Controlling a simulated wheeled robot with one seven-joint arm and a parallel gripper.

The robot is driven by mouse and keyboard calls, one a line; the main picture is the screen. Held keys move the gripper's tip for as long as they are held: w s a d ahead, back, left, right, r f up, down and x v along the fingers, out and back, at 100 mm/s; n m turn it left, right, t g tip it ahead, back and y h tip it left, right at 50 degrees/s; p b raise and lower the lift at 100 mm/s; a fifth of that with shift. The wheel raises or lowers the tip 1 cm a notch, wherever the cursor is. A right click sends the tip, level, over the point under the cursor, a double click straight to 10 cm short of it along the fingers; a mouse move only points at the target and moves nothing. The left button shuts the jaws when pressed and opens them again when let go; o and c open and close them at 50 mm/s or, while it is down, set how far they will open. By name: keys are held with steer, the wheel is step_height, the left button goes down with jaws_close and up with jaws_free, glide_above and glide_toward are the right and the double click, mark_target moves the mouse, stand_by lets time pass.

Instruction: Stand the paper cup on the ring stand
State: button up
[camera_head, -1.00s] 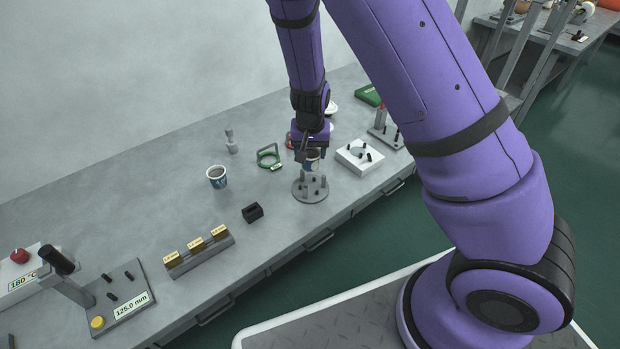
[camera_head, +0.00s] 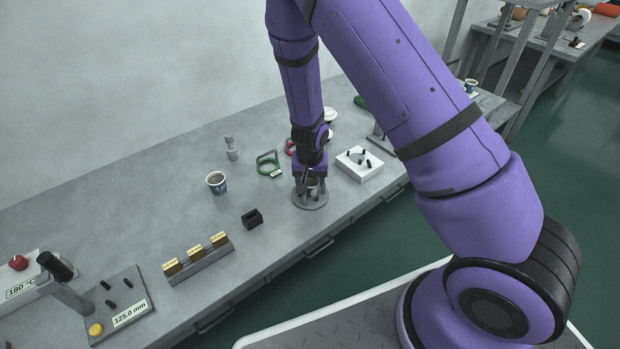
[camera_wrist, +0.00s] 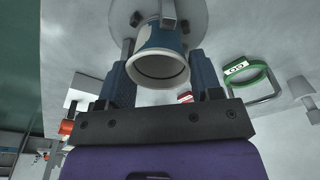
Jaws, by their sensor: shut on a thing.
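The blue and white paper cup (camera_wrist: 160,62) is between the two fingers of my gripper (camera_wrist: 157,80) in the wrist view, with its open mouth facing the camera. My gripper is shut on it. In the head view, my gripper (camera_head: 311,184) is low over the round grey ring stand (camera_head: 309,203), and the cup (camera_head: 313,187) shows partly between the fingers among the stand's posts. The stand's disc also shows beyond the cup in the wrist view (camera_wrist: 195,22). I cannot tell whether the cup touches the disc.
A second cup (camera_head: 216,183) stands left on the bench. A green-handled ring (camera_head: 269,163), a black block (camera_head: 252,218) and a white box with pegs (camera_head: 359,164) are around the stand. A rack with brass blocks (camera_head: 197,254) is front left.

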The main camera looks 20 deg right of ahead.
steer(key=shift+s+f, duration=0.1)
steer(key=shift+f, duration=0.2)
